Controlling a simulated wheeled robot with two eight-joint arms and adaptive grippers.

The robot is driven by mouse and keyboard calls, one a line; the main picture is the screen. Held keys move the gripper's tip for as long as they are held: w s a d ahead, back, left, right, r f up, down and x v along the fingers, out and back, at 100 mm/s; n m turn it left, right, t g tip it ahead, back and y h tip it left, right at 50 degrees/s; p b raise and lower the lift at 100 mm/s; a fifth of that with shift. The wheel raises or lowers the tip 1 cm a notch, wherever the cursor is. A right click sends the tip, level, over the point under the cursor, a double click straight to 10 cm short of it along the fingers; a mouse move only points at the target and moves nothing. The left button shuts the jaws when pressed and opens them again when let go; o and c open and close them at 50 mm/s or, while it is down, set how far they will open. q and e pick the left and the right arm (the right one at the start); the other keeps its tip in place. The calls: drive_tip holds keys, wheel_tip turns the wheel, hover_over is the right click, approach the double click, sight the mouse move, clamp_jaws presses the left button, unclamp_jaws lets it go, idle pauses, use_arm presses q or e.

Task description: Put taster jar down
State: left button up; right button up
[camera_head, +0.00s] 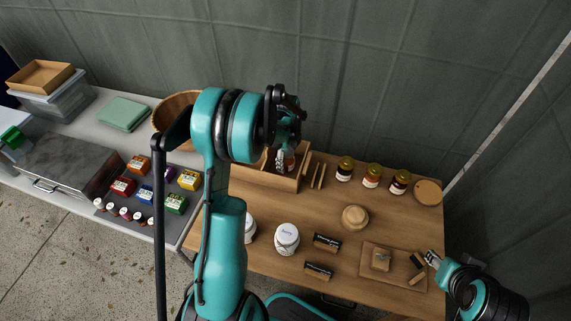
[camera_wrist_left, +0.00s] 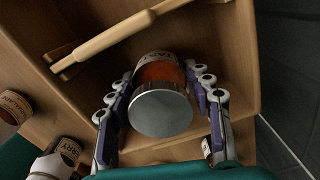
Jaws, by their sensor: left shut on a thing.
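My left gripper (camera_head: 286,160) is over the wooden box (camera_head: 267,181) at the back of the wooden table. In the left wrist view its fingers (camera_wrist_left: 160,112) are shut on both sides of the taster jar (camera_wrist_left: 161,73), which has a silver lid (camera_wrist_left: 160,113) and an orange-red filling. The jar is within the outline of the box; I cannot tell whether its base touches the floor. In the head view the gripper mostly hides the jar. My right gripper (camera_head: 432,258) is at the table's right edge, by a wooden board; its opening is unclear.
Several jars (camera_head: 371,176) stand right of the box. White jars (camera_head: 287,239), dark-labelled blocks (camera_head: 327,242), a round wooden piece (camera_head: 355,217) and the board (camera_head: 408,282) occupy the front.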

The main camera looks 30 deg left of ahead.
use_arm(q)
drive_tip(key=shift+f, duration=0.75)
drive_tip(key=shift+r, duration=0.1)
drive_tip(key=o, duration=1.3)
